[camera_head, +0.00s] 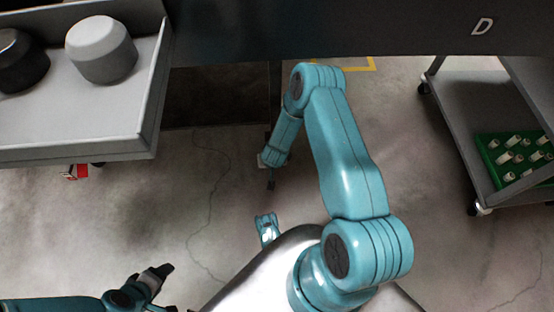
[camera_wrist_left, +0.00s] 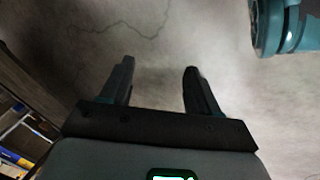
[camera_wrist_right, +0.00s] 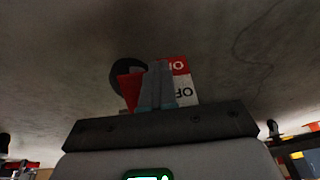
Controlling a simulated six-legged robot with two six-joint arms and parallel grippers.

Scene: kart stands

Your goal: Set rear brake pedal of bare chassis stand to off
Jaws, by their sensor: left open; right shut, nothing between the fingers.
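In the right wrist view, a red wedge-shaped part (camera_wrist_right: 129,88), apparently the brake pedal, shows just left of my right fingers. A dark round part (camera_wrist_right: 124,69) is behind it. My left gripper (camera_wrist_left: 160,72) is open and empty above bare floor.
A grey tray (camera_head: 150,105) with a dark and a light round part stands at upper left. A dark panel (camera_head: 350,28) marked "D" spans the top. A cart (camera_head: 465,110) with a green rack (camera_head: 505,165) is at right. The floor between is clear.

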